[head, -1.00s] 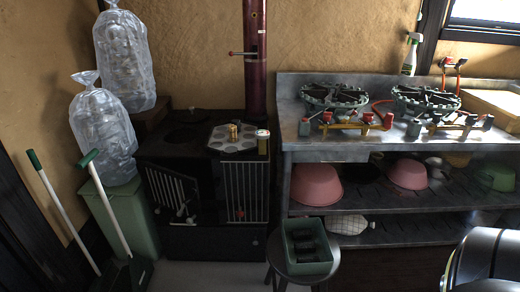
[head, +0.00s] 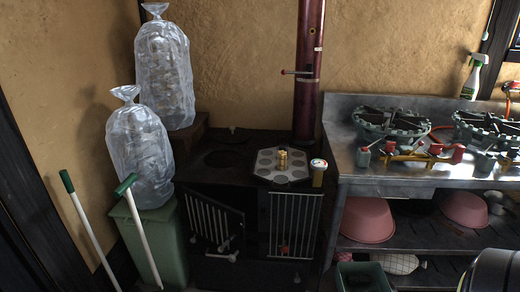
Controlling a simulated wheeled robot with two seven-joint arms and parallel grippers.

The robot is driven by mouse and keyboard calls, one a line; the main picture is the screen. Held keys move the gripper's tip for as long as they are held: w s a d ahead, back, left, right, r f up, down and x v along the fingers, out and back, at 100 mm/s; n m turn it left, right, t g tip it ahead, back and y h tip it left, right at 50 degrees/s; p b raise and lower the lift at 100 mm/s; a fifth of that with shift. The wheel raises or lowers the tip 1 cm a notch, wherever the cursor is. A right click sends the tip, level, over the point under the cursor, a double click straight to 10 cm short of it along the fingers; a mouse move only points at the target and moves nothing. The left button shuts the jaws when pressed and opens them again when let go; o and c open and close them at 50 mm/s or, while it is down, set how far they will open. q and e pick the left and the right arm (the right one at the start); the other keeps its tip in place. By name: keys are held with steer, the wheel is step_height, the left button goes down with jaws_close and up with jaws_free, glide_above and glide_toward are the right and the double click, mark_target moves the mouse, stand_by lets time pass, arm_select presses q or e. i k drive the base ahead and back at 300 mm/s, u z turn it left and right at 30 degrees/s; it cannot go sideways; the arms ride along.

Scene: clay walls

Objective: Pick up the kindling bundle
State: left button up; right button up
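The stove's interior is too dark to read. A green bin (head: 362,277) is cut off by the bottom edge, and its contents are hardly visible. Neither of my grippers shows; a dark rounded part of mine is at the lower right.
Two clear plastic bags (head: 141,150) (head: 165,75) stand at the left, one on a green container (head: 150,240). Two long-handled tools (head: 90,228) (head: 143,235) lean there. A metal counter (head: 400,180) with burners and pink basins (head: 368,219) is at the right.

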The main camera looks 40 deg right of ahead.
mark_target(282, 157)
steer(key=i, duration=1.05)
steer(key=z, duration=3.9)
steer(key=k, duration=0.35)
steer(key=u, duration=0.7)
